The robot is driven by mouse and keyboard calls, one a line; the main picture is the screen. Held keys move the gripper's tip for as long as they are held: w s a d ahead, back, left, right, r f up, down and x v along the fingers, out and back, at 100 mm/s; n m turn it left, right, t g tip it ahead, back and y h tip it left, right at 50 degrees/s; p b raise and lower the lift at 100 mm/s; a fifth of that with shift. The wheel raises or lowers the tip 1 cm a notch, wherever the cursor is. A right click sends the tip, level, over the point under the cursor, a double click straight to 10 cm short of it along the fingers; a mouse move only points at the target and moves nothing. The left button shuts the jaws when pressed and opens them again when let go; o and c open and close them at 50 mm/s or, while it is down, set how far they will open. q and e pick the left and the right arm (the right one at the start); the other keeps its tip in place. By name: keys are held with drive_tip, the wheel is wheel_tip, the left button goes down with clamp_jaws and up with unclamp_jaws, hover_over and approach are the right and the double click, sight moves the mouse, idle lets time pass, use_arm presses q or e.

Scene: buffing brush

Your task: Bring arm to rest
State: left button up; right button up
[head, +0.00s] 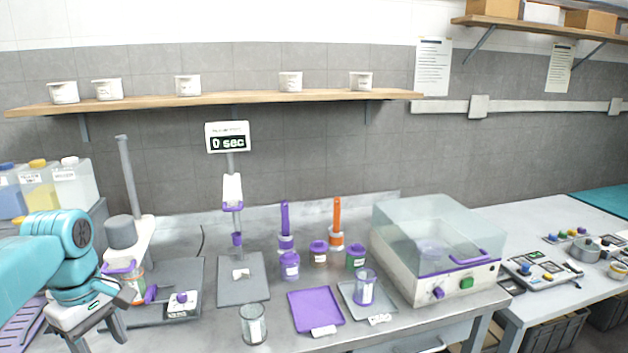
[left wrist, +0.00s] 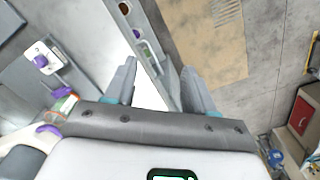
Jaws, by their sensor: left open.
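My left gripper (head: 122,308) is at the lower left of the head view, at the left part of the metal workbench (head: 225,330). Its arm comes in from the left edge. In the left wrist view, the two fingers of the left gripper (left wrist: 158,88) stand apart with nothing between them, above the bench's front edge and the floor. A purple-handled brush (head: 285,218) and an orange-handled brush (head: 337,218) stand upright at the back middle of the bench, well away from the gripper. My right gripper is not in view.
A stand with a jar (head: 136,280) is close beside the left gripper. A clear glass (head: 253,325) stands near the front edge. A purple mat (head: 315,308), a grey tray (head: 352,300) and a clear-lidded machine (head: 440,250) are farther right. A shelf (head: 230,98) with white tubs runs above.

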use_arm(q)
drive_tip(key=w+d+f+m+h, duration=0.1)
drive_tip(key=d+f+m, duration=0.35)
drive_tip(key=f, duration=0.75)
drive_tip(key=w+d+f+m+h, duration=0.1)
drive_tip(key=d+f+m, duration=0.1)
drive_tip(key=d+f, duration=0.8)
drive_tip(key=s+d+f+m+h, duration=0.1)
drive_tip(key=s+d+f, duration=0.15)
drive_tip(key=f, duration=0.35)
drive_tip(key=s+d+f+m, duration=0.2)
drive_tip(key=s+f, duration=0.2)
drive_tip(key=f, duration=0.3)
drive_tip(key=s+d+f+m, duration=0.1)
drive_tip(key=s+d+f, duration=0.2)
drive_tip(key=s, duration=0.3)
drive_tip(key=s+d+f+m, duration=0.2)
drive_tip(key=s, duration=0.5)
drive_tip(key=shift+s+d+f+h, duration=0.15)
drive_tip(key=shift+d+f+h, duration=0.25)
drive_tip(key=shift+c, duration=0.3)
